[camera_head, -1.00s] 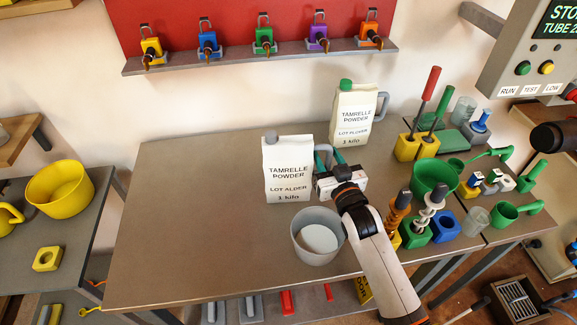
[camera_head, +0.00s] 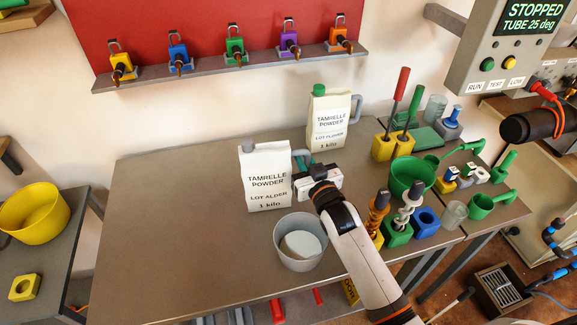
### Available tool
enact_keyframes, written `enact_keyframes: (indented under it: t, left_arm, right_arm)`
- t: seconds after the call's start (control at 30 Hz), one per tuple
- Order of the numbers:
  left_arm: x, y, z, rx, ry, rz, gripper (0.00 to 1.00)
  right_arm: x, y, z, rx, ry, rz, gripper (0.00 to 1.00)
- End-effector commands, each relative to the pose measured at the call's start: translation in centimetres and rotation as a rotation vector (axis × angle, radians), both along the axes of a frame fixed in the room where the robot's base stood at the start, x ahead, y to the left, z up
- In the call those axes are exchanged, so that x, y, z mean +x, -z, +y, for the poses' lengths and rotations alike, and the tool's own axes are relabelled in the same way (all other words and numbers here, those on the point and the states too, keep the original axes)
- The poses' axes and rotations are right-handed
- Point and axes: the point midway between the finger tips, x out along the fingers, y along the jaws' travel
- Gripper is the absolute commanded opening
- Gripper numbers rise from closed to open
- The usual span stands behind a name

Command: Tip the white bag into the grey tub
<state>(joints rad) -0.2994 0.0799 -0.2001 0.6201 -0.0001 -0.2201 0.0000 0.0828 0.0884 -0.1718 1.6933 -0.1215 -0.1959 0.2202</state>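The white bag (camera_head: 267,178) with a grey cap, labelled TAMRELLE POWDER, LOT ALDER, 1 kilo, stands upright on the table. The grey tub (camera_head: 281,255) is just in front of it and to the right, with a round white patch (camera_head: 301,244) like powder inside. My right gripper (camera_head: 304,163) is at the handle on the bag's right side, its green fingers close to the handle. Whether they are closed on it is hard to see. A second white bag (camera_head: 328,123) with a green cap stands behind to the right. My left gripper is not in view.
To the right stand a green bowl (camera_head: 411,178), yellow blocks with tools (camera_head: 393,146), a blue block (camera_head: 426,221) and green scoops. A yellow tub (camera_head: 36,212) is on a separate left table. The main table's left half (camera_head: 170,220) is clear.

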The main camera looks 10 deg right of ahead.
Motion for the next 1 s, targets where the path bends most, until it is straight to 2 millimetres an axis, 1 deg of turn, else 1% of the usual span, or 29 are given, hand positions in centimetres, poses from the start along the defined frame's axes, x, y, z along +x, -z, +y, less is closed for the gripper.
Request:
enact_keyframes:
  t: [0.17, 0.3, 0.4, 0.5, 0.7, 1.0]
  left_arm:
    - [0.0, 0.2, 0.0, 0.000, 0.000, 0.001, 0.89]
    - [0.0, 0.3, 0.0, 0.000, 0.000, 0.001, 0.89]
    - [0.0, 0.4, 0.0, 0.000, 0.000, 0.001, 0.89]
    - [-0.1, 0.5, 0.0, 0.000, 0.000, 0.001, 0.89]
    - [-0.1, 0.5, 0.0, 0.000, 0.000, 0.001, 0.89]
    - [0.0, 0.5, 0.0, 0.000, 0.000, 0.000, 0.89]
  right_arm:
    - [0.1, -3.2, 0.0, 0.002, -0.002, -0.011, 0.00]
    - [0.1, -6.1, 0.0, 0.002, -0.001, -0.011, 0.00]
    - [0.0, -7.8, 0.0, 0.000, -0.001, -0.010, 0.00]
    - [0.0, -9.0, 0.0, 0.001, -0.001, -0.008, 0.00]
    - [0.0, -9.8, 0.0, 0.002, -0.001, -0.004, 0.00]
    - [0.0, -9.8, 0.0, 0.002, -0.001, -0.004, 0.00]
